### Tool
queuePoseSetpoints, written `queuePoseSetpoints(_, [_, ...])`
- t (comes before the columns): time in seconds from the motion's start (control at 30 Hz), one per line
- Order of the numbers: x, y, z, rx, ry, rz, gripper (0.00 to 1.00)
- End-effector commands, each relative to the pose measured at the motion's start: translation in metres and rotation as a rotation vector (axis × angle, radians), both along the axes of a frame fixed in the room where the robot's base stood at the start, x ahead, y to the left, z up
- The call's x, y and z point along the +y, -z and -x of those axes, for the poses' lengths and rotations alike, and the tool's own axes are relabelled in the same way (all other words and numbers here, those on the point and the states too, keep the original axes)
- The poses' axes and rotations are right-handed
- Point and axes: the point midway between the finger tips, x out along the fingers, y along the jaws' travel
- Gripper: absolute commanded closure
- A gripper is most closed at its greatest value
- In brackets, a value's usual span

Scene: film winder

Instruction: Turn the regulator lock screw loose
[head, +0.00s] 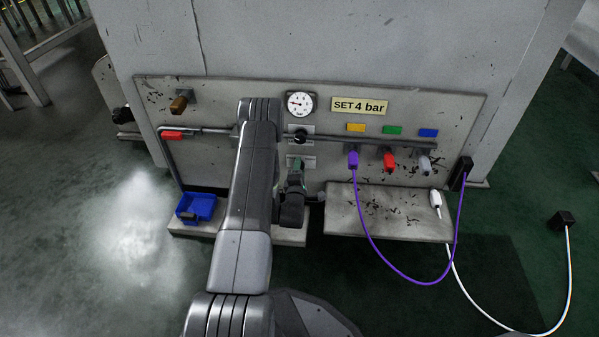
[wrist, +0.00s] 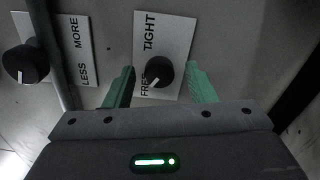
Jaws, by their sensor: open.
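The lock screw is a black round knob (wrist: 160,76) on a white plate marked TIGHT and FREE, in the middle of the wrist view. Its white mark points down-left, towards the word FREE. My gripper (wrist: 162,72) is open, with one green finger on each side of the knob and a gap visible on both sides. In the head view my gripper (head: 297,165) is at the panel below the gauge, and it largely hides the lock screw. The regulator knob (head: 300,137), with a LESS and MORE plate, is just above; it also shows at left in the wrist view (wrist: 26,65).
A round gauge (head: 300,102) and a SET 4 bar sign (head: 360,106) are above. A grey pipe (head: 375,143) runs along the panel to purple, red and white connectors. A blue tray (head: 196,207) stands at left. White mist (head: 140,225) hangs over the left floor.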

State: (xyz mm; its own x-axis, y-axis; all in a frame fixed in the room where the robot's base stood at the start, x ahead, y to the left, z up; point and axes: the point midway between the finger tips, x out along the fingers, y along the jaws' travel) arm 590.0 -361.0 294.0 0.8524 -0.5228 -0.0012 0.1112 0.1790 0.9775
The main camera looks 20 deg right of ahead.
Motion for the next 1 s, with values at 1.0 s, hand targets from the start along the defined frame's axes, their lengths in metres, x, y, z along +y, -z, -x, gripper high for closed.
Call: queuePoseSetpoints(1.0, [0.073,0.0,0.118,0.001,-0.001,-0.001,0.5])
